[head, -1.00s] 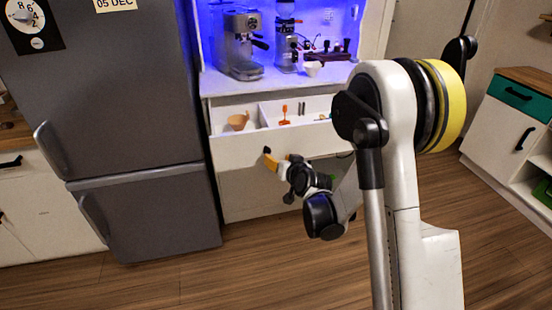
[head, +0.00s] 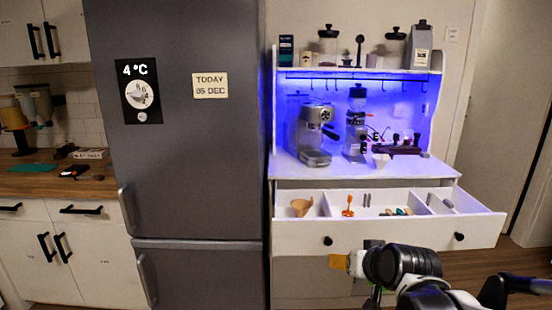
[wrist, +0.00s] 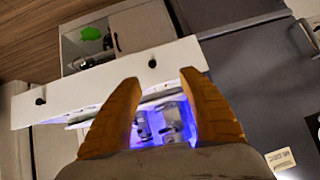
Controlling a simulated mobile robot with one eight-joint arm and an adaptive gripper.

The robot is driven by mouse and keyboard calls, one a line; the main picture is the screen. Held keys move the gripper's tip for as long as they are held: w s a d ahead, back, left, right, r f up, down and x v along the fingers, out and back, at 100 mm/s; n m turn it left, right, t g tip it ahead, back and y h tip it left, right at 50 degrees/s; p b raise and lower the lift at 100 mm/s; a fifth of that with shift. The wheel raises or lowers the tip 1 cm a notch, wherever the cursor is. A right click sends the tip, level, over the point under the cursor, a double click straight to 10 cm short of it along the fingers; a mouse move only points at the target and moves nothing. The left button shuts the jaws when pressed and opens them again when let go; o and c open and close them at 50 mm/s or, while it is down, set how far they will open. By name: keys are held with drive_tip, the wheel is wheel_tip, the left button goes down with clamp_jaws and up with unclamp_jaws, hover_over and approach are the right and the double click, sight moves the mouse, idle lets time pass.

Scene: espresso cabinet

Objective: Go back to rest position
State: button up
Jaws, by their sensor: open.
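My gripper (head: 340,262) is at the lower middle of the head view, in front of the open white drawer (head: 390,238), near its left knob. Its yellow-orange fingers also show in the wrist view (wrist: 160,78), spread apart with nothing between them. Beyond the fingers, the wrist view shows the drawer front and the blue-lit counter, tilted and seen upside down. Contact between gripper and drawer is not visible. Part of my arm covers the area below the drawer's right side in the head view.
The drawer juts out, holding a tan cone-shaped item (head: 301,208), an orange tool (head: 348,206) and other small utensils. An espresso machine (head: 314,138) and a grinder (head: 356,128) stand on the counter above. A grey fridge (head: 190,140) is close on the left. Floor shows at right.

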drive_tip(key=s+d+g+h, duration=0.1)
drive_tip(key=s+g, duration=0.2)
drive_tip(key=s, duration=1.7)
drive_tip(key=shift+d+f+n, duration=0.15)
drive_tip(key=shift+f+n, duration=0.15)
drive_tip(key=shift+f, duration=0.1)
